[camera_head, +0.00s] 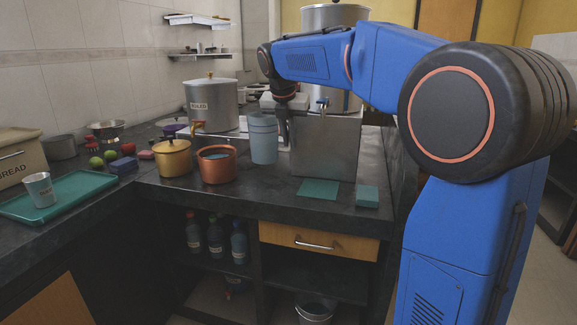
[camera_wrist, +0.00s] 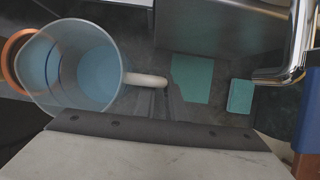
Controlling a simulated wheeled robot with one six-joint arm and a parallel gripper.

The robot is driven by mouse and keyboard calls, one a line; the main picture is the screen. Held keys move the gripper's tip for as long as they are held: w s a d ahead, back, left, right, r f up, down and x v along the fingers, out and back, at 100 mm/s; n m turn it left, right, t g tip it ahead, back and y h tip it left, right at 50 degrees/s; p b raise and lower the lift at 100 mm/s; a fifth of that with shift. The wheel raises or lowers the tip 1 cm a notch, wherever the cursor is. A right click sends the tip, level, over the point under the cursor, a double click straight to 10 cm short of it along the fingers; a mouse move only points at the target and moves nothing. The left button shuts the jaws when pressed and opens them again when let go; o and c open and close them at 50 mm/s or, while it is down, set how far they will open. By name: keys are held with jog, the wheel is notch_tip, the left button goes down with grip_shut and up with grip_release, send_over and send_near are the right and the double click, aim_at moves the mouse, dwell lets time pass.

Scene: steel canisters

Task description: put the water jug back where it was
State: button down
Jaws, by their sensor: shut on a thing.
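The water jug (camera_head: 263,140) is light blue and upright, between the copper pot and the steel box with a tap. The wrist view looks down into the open jug (camera_wrist: 62,70), with its pale handle (camera_wrist: 146,80) pointing right. My gripper (camera_head: 284,122) is at the right of the jug, shut on the handle. Its fingertips (camera_wrist: 166,95) show only partly in the wrist view. A bluish patch shows inside the jug; I cannot tell if it is water. I cannot tell whether the jug's base touches the counter.
The copper pot (camera_head: 217,166) stands close at the jug's left, with a brass pot (camera_head: 173,160) beyond. The steel box (camera_head: 325,150) is close at the right. A green mat (camera_head: 318,189) and teal block (camera_head: 367,196) lie in front. A boiler (camera_head: 211,103) stands behind. The front counter between pot and mat is bare.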

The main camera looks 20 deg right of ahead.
jog(key=shift+f, duration=4.45)
jog(key=c, duration=1.8)
grip_release()
jog(key=v, duration=1.2)
jog(key=s+f+m+y, duration=0.1)
jog(key=s+f+m, duration=0.6)
jog(key=s, duration=0.5)
jog(key=s+d+f+m+y, duration=0.1)
jog(key=s+f+m, duration=0.7)
jog(key=s+m, duration=0.4)
jog(key=s+f+m+t, duration=0.1)
jog(key=s+f+m, duration=0.7)
jog(key=s, duration=0.4)
jog(key=shift+s+d+f+m+y, duration=0.1)
jog(key=shift+d+m+y, duration=0.1)
jog(key=shift+m, duration=0.25)
jog(key=shift+s+d+f+m+y, duration=0.1)
jog(key=shift+f+m+y, duration=0.1)
jog(key=shift+m, duration=0.25)
